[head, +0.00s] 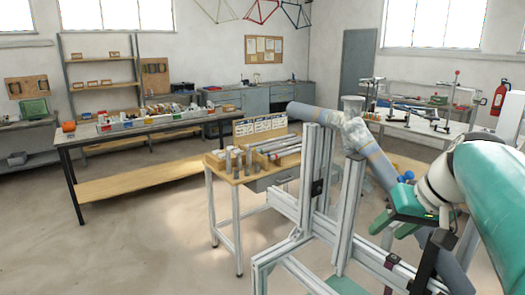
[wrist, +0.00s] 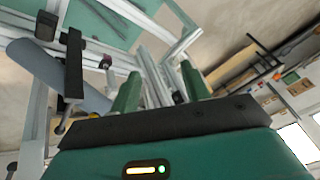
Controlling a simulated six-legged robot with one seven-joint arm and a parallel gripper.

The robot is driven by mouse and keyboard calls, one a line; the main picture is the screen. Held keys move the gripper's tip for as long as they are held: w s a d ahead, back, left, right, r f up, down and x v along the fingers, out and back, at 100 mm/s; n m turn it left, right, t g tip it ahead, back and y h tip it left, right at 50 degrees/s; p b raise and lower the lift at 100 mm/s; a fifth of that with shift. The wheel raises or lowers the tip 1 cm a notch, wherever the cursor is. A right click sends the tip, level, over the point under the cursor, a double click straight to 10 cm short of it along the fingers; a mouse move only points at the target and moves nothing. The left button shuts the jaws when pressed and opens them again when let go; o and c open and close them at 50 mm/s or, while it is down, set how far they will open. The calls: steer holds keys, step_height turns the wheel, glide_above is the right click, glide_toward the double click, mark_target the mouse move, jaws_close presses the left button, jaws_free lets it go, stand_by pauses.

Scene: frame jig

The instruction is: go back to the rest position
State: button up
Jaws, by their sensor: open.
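My gripper (head: 394,226) is at the right of the head view, beside the aluminium jig (head: 330,170) and close to a long grey-blue tube (head: 375,158). In the wrist view its two green fingers (wrist: 161,84) stand apart, with nothing seen held between them. Jig rails show beyond the fingers. The tube also shows in the wrist view (wrist: 50,72), left of the fingers and apart from them. In the head view my arm hides part of the jig's right side.
A small table (head: 238,178) with upright tubes and a tray of rods stands behind the jig. A long workbench (head: 150,134) with bins is at left. Another bench (head: 425,124) with fixtures stands at back right. The floor at front left is clear.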

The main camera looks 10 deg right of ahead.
steer(key=s+a+f+n+h, duration=0.1)
steer(key=s+a+f, duration=0.3)
steer(key=a+f, duration=0.2)
steer(key=s+a+f+n+h, duration=0.1)
steer(key=s+a+f, duration=0.4)
steer(key=a, duration=0.6)
steer(key=shift+f, duration=0.75)
steer(key=shift+s, duration=0.15)
